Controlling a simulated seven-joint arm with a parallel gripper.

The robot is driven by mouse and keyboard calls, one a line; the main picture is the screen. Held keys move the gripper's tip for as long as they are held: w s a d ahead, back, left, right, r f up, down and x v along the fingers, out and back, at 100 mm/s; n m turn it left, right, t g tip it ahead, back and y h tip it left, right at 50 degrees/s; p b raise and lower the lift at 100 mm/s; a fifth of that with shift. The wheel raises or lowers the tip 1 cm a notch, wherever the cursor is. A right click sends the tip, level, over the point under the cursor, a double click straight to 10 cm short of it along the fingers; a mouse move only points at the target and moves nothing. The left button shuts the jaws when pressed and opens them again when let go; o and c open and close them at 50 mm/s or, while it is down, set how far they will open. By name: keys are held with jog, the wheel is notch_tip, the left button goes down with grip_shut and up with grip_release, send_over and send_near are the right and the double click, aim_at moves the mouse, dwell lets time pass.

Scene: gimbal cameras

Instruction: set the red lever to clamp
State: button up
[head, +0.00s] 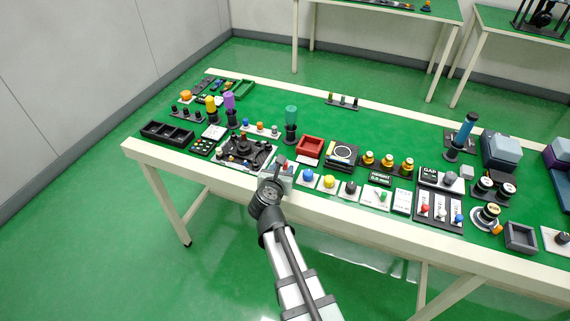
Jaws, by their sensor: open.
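The red lever (424,209) is the leftmost, with a pale lever in the middle and a blue lever (459,218) on the right. The plate lettering is too small to read, so I cannot tell which setting the red lever is at. My gripper (279,162) is open at the front edge of the table, well to the left of the panel and apart from it. My arm hides part of what lies beneath it.
Blue, yellow and black knobs (329,181), a green-handled switch (382,196) and a white card (402,201) line the front edge between gripper and panel. A GAP block (440,180) stands behind the panel. A tall blue handle (464,131) rises farther back.

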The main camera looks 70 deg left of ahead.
jog(key=shift+x, duration=2.65)
jog(key=shift+c, duration=0.3)
grip_shut()
